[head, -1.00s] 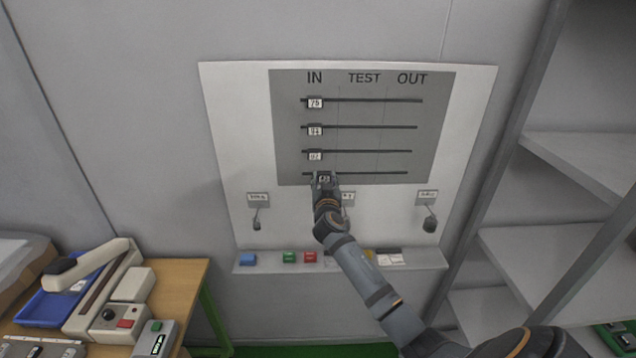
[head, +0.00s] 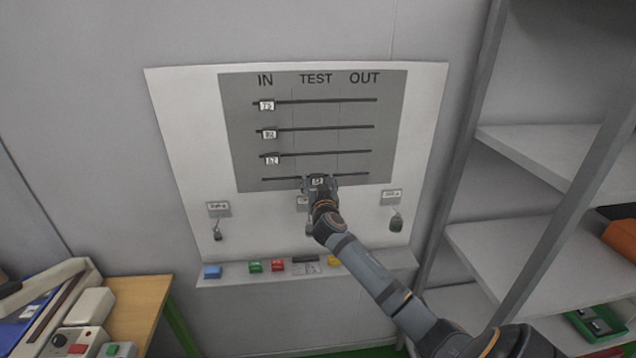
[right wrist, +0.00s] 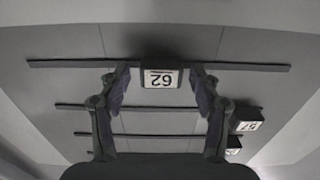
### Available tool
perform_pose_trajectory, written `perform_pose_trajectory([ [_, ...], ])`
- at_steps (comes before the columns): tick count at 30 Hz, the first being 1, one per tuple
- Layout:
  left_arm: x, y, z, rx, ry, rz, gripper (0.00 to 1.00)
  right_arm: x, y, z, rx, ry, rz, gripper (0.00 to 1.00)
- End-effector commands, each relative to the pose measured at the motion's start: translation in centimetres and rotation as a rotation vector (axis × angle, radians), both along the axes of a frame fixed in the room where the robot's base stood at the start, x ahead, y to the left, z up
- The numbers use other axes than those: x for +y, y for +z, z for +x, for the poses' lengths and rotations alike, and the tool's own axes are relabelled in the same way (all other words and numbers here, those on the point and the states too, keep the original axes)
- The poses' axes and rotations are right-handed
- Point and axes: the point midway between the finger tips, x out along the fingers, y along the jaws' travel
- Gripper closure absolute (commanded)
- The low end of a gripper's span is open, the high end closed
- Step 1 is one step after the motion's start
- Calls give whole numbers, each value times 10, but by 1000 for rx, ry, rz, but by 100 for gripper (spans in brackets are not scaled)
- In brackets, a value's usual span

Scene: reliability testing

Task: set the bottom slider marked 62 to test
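The bottom slider marked 62 (head: 317,181) sits on the lowest rail, under the TEST heading (head: 316,79). It also shows in the right wrist view (right wrist: 160,78), its label upside down there. My right gripper (head: 319,184) is at this slider. In the right wrist view its two fingers (right wrist: 160,82) stand apart, one on each side of the slider, with a small gap visible on both sides. My left gripper is not in view.
The three upper sliders, such as the top one (head: 267,105), sit under IN. A ledge (head: 375,268) holds small coloured blocks. Shelves (head: 545,140) stand at the right, a wooden table (head: 140,300) at the lower left.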

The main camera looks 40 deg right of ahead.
Motion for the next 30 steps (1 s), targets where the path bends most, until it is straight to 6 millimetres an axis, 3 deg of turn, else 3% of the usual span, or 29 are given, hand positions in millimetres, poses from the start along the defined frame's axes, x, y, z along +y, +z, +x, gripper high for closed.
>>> perform_pose_trajectory([
  [8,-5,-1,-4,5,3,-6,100,2,0,-3,0,0,0,36],
  [11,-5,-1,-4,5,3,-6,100,10,-1,-15,1,2,-1,36],
  [21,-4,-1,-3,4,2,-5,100,51,-1,-83,2,3,-1,36],
  [30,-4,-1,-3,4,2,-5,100,63,0,-103,0,-1,0,36],
])
